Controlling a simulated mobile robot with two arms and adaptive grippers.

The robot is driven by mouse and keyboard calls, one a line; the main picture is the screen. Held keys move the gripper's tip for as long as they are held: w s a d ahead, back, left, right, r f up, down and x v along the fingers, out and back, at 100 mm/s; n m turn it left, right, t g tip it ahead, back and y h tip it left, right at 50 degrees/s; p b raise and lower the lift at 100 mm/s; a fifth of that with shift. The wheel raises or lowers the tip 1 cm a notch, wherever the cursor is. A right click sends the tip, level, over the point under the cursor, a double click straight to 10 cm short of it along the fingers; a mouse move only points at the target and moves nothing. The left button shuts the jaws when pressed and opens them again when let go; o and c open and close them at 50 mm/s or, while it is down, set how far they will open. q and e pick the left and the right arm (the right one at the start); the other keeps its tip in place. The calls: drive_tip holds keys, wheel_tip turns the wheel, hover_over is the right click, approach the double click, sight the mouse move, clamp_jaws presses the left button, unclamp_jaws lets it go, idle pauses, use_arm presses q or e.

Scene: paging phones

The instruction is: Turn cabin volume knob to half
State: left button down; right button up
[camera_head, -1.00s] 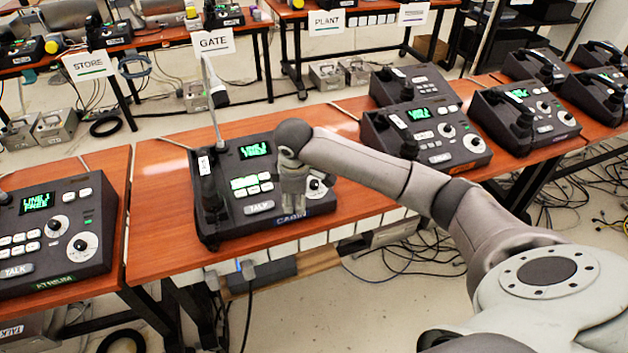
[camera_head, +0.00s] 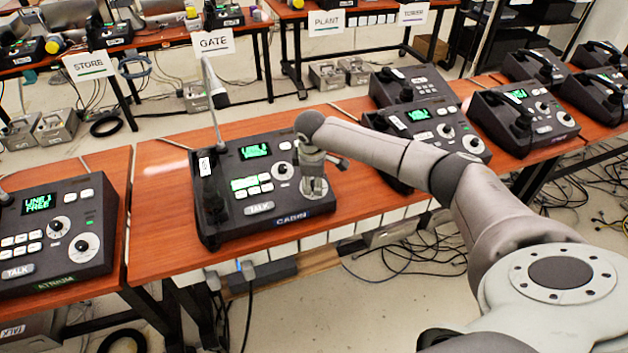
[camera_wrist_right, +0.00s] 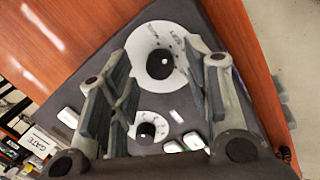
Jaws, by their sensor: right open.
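The cabin console (camera_head: 222,228) is a dark sloped box with a green screen, a "CABIN" label, lit buttons and two knobs on white dials. The upper, smaller knob (camera_head: 282,171) shows in the head view; it also shows in the right wrist view (camera_wrist_right: 147,131). The larger, lower knob (camera_wrist_right: 160,64) is black on a white dial with marks too small to read; in the head view my gripper hides it. My right gripper (camera_head: 314,190) points down over it. In the wrist view its open fingers (camera_wrist_right: 166,66) stand either side of the larger knob, apart from it.
A handset (camera_head: 208,190) lies along the console's left side, beside a gooseneck microphone (camera_head: 216,98). The atrium console (camera_head: 58,230) stands to the left and more consoles (camera_head: 425,135) to the right. Bare table (camera_head: 160,215) lies left of the cabin console.

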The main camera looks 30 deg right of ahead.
drive_tip(key=shift+w+d+f, duration=0.1)
drive_tip(key=shift+f, duration=0.45)
clamp_jaws()
